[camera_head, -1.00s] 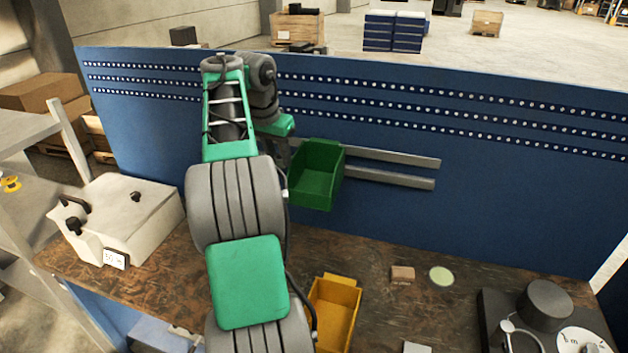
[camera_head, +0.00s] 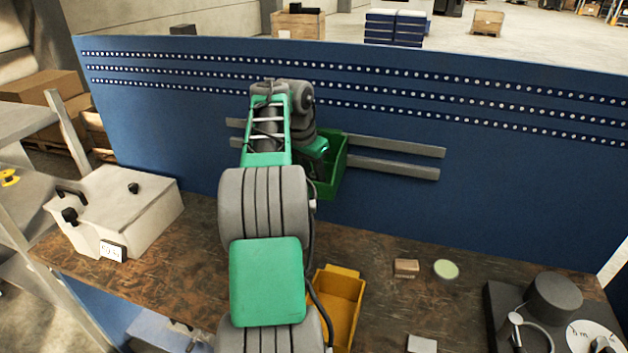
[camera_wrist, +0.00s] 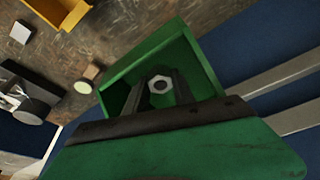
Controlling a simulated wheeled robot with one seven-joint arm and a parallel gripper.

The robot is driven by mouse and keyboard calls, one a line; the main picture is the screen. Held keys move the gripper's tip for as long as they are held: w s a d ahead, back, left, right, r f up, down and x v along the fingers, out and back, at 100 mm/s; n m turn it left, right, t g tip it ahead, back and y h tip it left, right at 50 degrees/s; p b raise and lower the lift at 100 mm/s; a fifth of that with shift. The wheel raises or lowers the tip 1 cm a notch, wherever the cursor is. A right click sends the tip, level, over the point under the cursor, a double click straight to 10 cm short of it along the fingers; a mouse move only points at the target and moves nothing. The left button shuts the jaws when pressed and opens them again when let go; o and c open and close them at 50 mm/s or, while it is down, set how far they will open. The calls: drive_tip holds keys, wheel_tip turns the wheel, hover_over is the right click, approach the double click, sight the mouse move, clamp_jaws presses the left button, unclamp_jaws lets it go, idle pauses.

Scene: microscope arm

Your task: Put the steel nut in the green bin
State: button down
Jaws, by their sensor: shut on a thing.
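The green bin (camera_head: 332,178) hangs on the grey rails of the blue back panel, partly hidden behind my arm in the head view. In the wrist view the green bin (camera_wrist: 203,72) lies beyond my gripper, its open inside facing the camera. My gripper (camera_wrist: 161,84) is shut on the steel nut (camera_wrist: 160,87), a small pale ring between the two dark fingers. In this view the fingers and nut overlap the bin's opening. I cannot tell how deep the nut is relative to the rim. The fingers and nut are hidden in the head view.
A yellow bin (camera_head: 337,300) stands on the brown bench below. A small tan block (camera_head: 406,267), a pale green disc (camera_head: 446,269) and a dark device (camera_head: 548,305) are to its right. A white box (camera_head: 118,212) stands at the left.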

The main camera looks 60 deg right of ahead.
drive_tip(key=shift+f, duration=0.1)
drive_tip(key=shift+f, duration=0.2)
drive_tip(key=c, duration=1.1)
unclamp_jaws()
drive_tip(key=shift+o, duration=0.2)
drive_tip(key=s+p+v, duration=0.1)
drive_tip(key=p+v, duration=0.4)
drive_tip(key=v, duration=0.6)
drive_tip(key=w+a+r+n+t, duration=0.1)
drive_tip(key=w+a+r+n, duration=0.3)
drive_tip(key=w+a, duration=0.45)
drive_tip(key=w+a+f+n+t, duration=0.15)
drive_tip(key=a+n, duration=0.25)
drive_tip(key=a, duration=0.6)
drive_tip(key=w+a+f+n+t, duration=0.1)
drive_tip(key=w+a+n, duration=0.25)
drive_tip(key=a, duration=0.55)
drive_tip(key=s+a+f+n+y, duration=0.1)
drive_tip(key=s+a+f+n, duration=0.1)
drive_tip(key=a, duration=0.5)
drive_tip(key=s+a+f+n+t+y, duration=0.1)
drive_tip(key=a+f+n, duration=0.3)
drive_tip(key=a, duration=0.4)
drive_tip(key=s+a+f+n+t+y, duration=0.1)
drive_tip(key=s+a+f+n, duration=0.1)
drive_tip(key=a, duration=0.6)
drive_tip(key=shift+s+a+f+n, duration=0.25)
drive_tip(key=shift+s+f+n, duration=0.15)
drive_tip(key=shift+n, duration=0.25)
